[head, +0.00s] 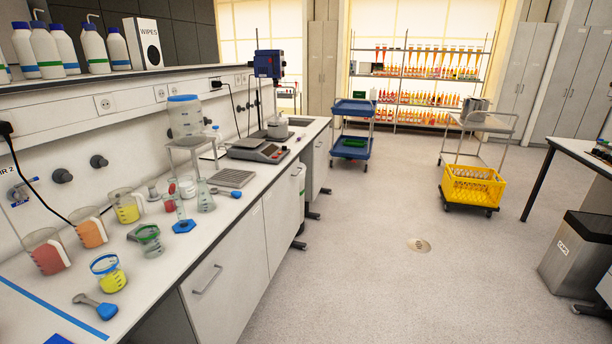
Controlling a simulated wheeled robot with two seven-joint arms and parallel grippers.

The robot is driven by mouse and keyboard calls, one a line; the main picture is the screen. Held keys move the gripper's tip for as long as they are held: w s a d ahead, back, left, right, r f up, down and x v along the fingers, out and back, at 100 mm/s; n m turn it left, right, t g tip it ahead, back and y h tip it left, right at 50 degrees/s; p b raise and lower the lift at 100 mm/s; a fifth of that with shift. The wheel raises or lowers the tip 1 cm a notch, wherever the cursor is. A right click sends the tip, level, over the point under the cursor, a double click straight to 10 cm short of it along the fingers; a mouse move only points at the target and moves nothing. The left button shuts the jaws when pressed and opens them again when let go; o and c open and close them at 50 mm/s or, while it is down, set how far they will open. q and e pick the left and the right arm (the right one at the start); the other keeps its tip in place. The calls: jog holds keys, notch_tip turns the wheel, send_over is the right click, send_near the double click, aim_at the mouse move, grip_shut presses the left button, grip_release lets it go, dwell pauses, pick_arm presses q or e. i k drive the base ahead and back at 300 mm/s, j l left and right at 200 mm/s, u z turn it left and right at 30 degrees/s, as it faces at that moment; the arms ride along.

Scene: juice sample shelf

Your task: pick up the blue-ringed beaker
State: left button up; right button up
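The blue-ringed beaker (112,281) stands upright on the white lab bench (215,213) at the lower left of the head view. It is clear, with a blue band near its rim and yellow liquid inside. Another beaker with a green ring (149,243) stands behind it and to its right, apart from it. A blue-headed scoop (104,310) lies just in front of the blue-ringed beaker. Neither of my grippers shows in this view.
Jugs of red (47,254), orange (91,230) and yellow liquid (127,208) stand along the wall behind the beaker. A blue tape line (52,308) marks the near bench. Open floor (350,270) lies right of the bench, before a yellow crate (473,188).

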aim_at(107, 269)
jog(key=u, duration=1.4)
jog(key=i+l+u, duration=0.1)
jog(key=l, duration=0.25)
jog(key=i+l+u, duration=0.1)
jog(key=l, duration=0.2)
jog(key=i+l+u, duration=0.15)
jog(key=l, duration=0.2)
jog(key=i+l+u, duration=0.1)
jog(key=l, duration=0.3)
